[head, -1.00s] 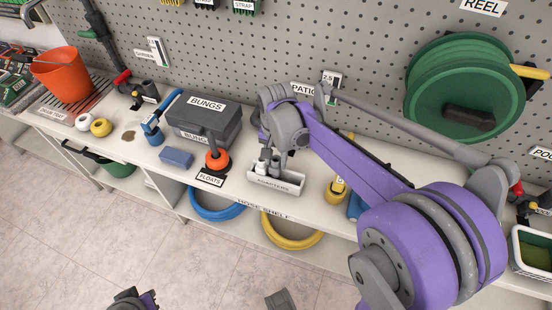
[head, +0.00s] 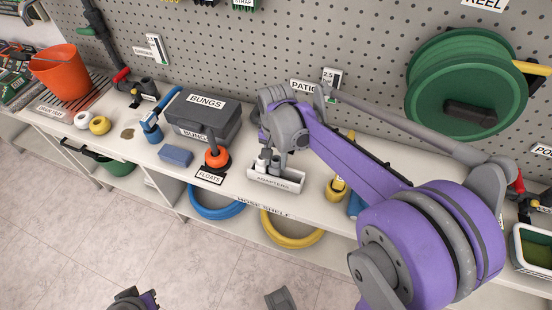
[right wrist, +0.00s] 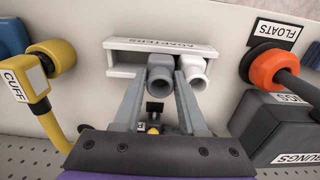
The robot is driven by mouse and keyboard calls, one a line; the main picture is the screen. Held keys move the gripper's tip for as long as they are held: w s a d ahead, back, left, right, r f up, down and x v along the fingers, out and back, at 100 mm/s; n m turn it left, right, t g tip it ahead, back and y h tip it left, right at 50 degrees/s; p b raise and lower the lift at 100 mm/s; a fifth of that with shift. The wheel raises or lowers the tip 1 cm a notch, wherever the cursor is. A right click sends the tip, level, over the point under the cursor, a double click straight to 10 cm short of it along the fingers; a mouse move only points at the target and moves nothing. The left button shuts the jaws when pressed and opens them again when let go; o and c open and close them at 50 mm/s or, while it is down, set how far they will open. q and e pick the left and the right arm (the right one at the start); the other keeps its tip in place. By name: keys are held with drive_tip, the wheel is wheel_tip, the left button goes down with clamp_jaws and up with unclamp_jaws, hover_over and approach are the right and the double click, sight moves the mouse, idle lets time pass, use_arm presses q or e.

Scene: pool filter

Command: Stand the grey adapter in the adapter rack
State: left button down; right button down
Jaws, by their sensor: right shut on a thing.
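The white adapter rack (head: 289,184), labelled ADAPTERS, sits near the front edge of the shelf. It also shows upside down in the right wrist view (right wrist: 124,71). My right gripper (right wrist: 160,84) is shut on the grey adapter (right wrist: 160,74), whose open end faces the wrist camera. The grey adapter is upright at the rack; its lower end is hidden, so I cannot tell how deep it sits. A paler adapter (right wrist: 191,70) stands right beside it, outside the finger, in the rack's end. In the head view the gripper partly covers the rack. My left gripper's fingers are not visible.
An orange float (right wrist: 268,70) with its FLOATS label and a dark BUNGS box (head: 205,112) flank the rack on one side. A yellow cuff (right wrist: 56,58) stands on the other. A blue block (head: 176,156) lies further left. The pegboard wall rises behind.

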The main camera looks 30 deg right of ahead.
drive_tip(key=shift+r, duration=0.15)
drive_tip(key=shift+r+p, duration=0.45)
drive_tip(key=shift+c, duration=1.9)
unclamp_jaws()
drive_tip(key=shift+r, duration=0.1)
wheel_tip(320, 180, up, 5)
drive_tip(key=p, duration=0.3)
drive_tip(key=shift+p, duration=0.35)
